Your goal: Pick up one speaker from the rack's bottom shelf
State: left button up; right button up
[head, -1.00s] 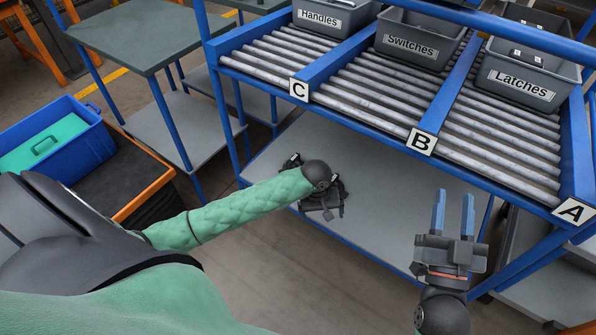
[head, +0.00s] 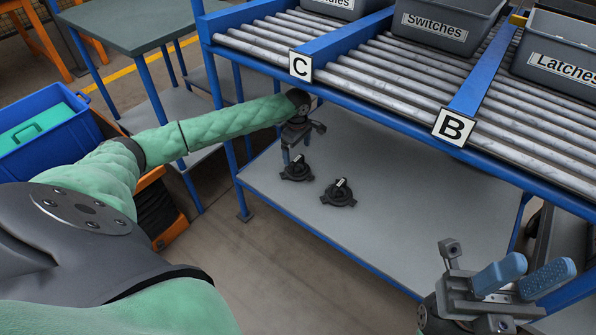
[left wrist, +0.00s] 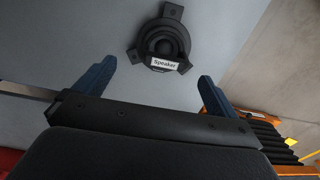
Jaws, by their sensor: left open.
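Two dark round speakers with lobed flanges rest on the rack's grey bottom shelf (head: 420,215). One speaker (head: 340,193) lies nearer the shelf's front edge. The other speaker (head: 297,170) is behind it to the left, just below my left gripper (head: 289,150). In the left wrist view a speaker (left wrist: 165,40) labelled "Speaker" lies ahead of the left gripper (left wrist: 157,72), between the lines of its spread fingers and apart from them. The left gripper is open and empty; its fingers are mostly hidden in the head view. My right gripper (head: 523,277) is open and empty at the lower right.
The roller shelf (head: 390,85), with signs C (head: 300,66) and B (head: 453,127), hangs above the left gripper. It carries grey bins, Switches (head: 445,25) and Latches (head: 560,60). A blue rack post (head: 228,110) stands beside my left forearm. A blue crate (head: 45,135) is at the left.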

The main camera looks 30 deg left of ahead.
aim_at(297, 159)
pick_arm(q)
jog(key=shift+s+d+f+b, duration=0.15)
jog(key=shift+f+b, duration=0.5)
jog(key=shift+f, duration=0.9)
jog(key=shift+s+d+f+b, duration=0.15)
jog(key=shift+f+b, duration=0.45)
jog(key=shift+f, duration=0.95)
jog(key=shift+a, duration=0.1)
jog(key=shift+c, duration=0.3)
jog(key=shift+r, duration=0.1)
jog(key=c, duration=1.2)
